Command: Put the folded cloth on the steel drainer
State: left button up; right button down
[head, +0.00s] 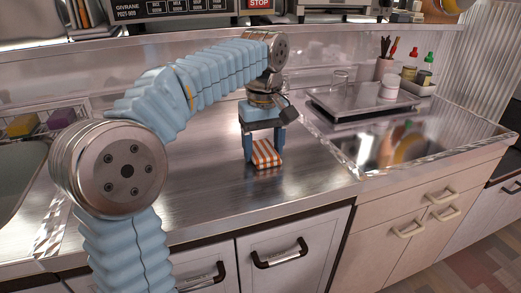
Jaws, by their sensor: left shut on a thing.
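My left gripper (264,143) points down over the steel counter, left of the drainer. It is shut on the folded cloth (267,154), which has orange and white stripes. The cloth is at or just above the counter; I cannot tell whether it touches. The shiny steel drainer (435,158) is at the right, with a raised rim and mirror-like reflections. The cloth is clear of its left edge. My right gripper is not in view.
A flat steel tray (340,107) at the drainer's back left bears a clear glass (339,80) and a white jar (389,87). Bottles (424,76) and a utensil cup (384,68) stand behind. A sink (18,165) is at far left. The drainer's front looks free.

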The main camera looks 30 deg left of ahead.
aim_at(264, 149)
pick_arm(q)
jog(key=o, duration=1.1)
jog(key=shift+f, duration=0.1)
notch_tip(264, 149, up, 12)
jog(key=p, duration=0.3)
